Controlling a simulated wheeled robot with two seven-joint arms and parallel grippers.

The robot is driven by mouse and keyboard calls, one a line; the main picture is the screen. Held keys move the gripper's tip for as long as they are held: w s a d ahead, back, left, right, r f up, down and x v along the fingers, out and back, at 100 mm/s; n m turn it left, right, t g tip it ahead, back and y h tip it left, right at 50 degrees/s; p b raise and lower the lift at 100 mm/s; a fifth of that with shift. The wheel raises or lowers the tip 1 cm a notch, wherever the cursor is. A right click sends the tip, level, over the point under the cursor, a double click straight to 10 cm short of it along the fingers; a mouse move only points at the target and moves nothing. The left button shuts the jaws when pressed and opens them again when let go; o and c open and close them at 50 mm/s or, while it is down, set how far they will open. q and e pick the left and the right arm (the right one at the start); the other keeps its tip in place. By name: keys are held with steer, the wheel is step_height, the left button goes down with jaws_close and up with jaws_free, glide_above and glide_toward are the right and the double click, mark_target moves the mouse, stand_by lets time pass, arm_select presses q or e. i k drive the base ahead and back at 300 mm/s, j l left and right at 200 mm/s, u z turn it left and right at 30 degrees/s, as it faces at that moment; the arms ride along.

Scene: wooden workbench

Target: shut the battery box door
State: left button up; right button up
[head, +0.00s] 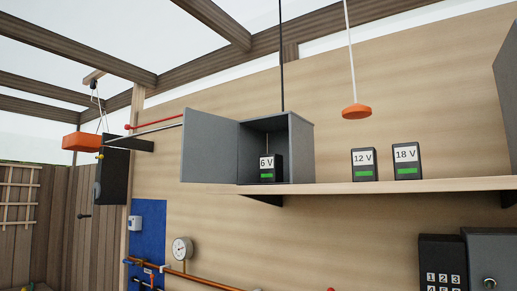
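The grey battery box (301,150) stands on the wooden shelf (400,186). Its door (210,146) is open and swung out to the left, so the inside shows. A dark battery labelled 6 V (267,169) with a green stripe is inside the box, near its front. Neither of my grippers is in view.
Batteries labelled 12 V (364,164) and 18 V (407,161) stand on the shelf right of the box. An orange piece (356,111) hangs on a cord above. A keypad (443,265) and a pressure gauge (182,248) are below the shelf.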

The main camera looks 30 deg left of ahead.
mark_target(209, 149)
steer(key=i+j+z, duration=0.1)
steer(key=j+z, duration=0.25)
steer(key=j, duration=0.3)
steer(key=j+z, duration=0.4)
steer(key=j, duration=0.25)
steer(key=j+z, duration=0.35)
steer(key=j, duration=0.85)
steer(key=k+j, duration=0.15)
steer(key=j, duration=0.95)
steer(key=k+z, duration=0.05)
